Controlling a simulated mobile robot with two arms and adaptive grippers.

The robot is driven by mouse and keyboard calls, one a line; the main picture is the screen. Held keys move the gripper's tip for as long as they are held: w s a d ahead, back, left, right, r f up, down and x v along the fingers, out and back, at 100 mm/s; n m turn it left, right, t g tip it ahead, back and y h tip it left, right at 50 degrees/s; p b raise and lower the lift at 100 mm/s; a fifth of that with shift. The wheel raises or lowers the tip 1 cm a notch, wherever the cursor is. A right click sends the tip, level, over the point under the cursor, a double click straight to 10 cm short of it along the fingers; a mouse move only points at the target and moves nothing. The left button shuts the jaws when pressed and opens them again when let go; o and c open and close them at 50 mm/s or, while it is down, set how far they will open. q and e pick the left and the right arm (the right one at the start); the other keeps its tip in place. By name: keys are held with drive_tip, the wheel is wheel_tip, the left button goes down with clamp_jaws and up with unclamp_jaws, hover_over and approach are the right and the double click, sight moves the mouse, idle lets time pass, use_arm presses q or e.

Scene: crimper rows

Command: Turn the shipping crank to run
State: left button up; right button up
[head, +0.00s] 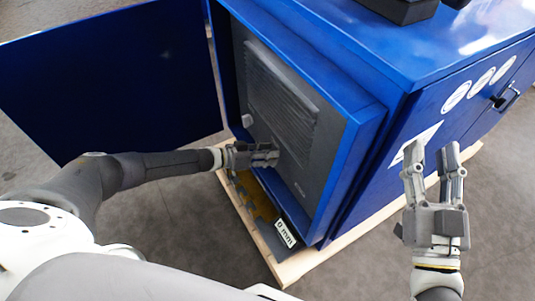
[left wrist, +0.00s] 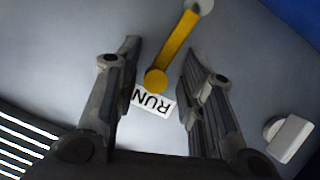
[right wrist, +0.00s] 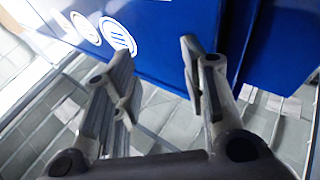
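The shipping crank (left wrist: 176,52) is a yellow bar in the left wrist view. One end is at a grey round hub at the top, and its rounded free end lies by a white label reading RUN (left wrist: 153,101). My left gripper (head: 272,155) is at the grey panel inside the open cabinet; it hides the crank in the head view. In the left wrist view its fingers (left wrist: 160,65) are apart, with the crank's free end between them; I see no contact. My right gripper (head: 430,158) is open and empty in front of the cabinet's right side.
The blue cabinet (head: 365,75) stands on a wooden pallet (head: 258,237). Its open door (head: 105,80) spreads to the left behind my left arm. A vent grille (head: 282,95) is on the inner panel. A small white block (left wrist: 288,138) sits right of the left fingers. Floor at right is clear.

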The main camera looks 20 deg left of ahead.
use_arm(q)
drive_tip(key=shift+s+a+r, duration=0.1)
drive_tip(key=shift+s+a, duration=0.15)
drive_tip(key=shift+a, duration=0.15)
drive_tip(key=v, duration=1.1)
drive_tip(key=shift+s+d, duration=0.1)
